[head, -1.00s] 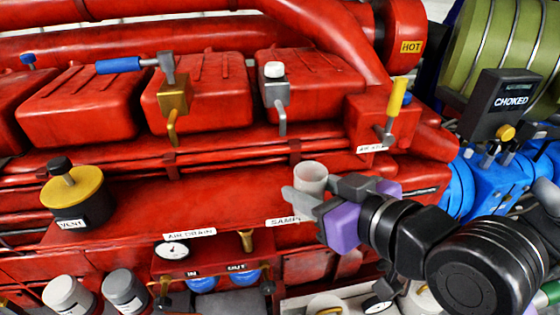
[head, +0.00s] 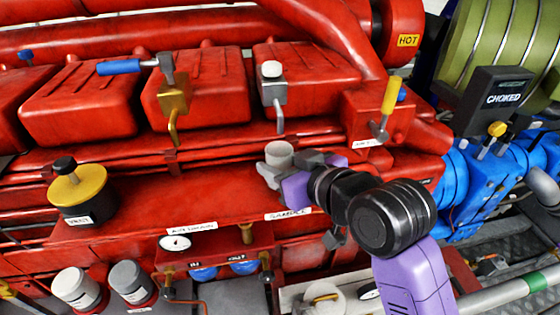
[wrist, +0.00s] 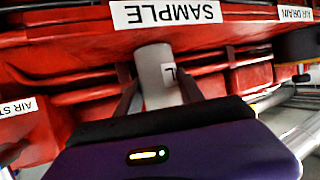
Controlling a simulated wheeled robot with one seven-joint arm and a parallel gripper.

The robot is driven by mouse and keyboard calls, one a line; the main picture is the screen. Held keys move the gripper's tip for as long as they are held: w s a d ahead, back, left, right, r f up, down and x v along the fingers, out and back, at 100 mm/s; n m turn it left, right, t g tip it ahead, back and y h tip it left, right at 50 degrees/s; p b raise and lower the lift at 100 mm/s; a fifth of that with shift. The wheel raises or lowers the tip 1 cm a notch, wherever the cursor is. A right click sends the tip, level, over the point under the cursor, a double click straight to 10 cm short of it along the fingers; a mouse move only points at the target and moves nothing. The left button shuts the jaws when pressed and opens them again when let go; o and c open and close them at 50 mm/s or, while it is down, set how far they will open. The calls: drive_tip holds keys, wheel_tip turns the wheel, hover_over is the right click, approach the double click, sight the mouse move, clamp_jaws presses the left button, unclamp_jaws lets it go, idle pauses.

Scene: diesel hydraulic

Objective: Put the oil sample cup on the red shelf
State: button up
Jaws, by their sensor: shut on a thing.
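The oil sample cup (head: 279,157) is a small pale grey cylinder, held about upright with its round top showing in the head view. My gripper (head: 276,170) is shut on it from the right. In the wrist view the cup (wrist: 156,72) stands between my two dark fingers (wrist: 160,92), with part of a white label on its side. The red shelf (head: 185,190) is the flat red ledge with a SAMPLE label on its front edge. The cup appears over the shelf's right back part; I cannot tell whether it touches.
A black VENT cap with a yellow top (head: 80,190) stands on the shelf's left. A grey-handled valve (head: 274,90) and a yellow-handled valve (head: 388,105) hang above. A gauge (head: 175,243) sits below the front edge. The shelf's middle is bare.

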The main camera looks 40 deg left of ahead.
drive_tip(key=shift+f, duration=0.1)
drive_tip(key=o, duration=1.3)
drive_tip(key=shift+o, duration=0.2)
drive_tip(key=b+v, duration=0.3)
drive_tip(key=v, duration=0.9)
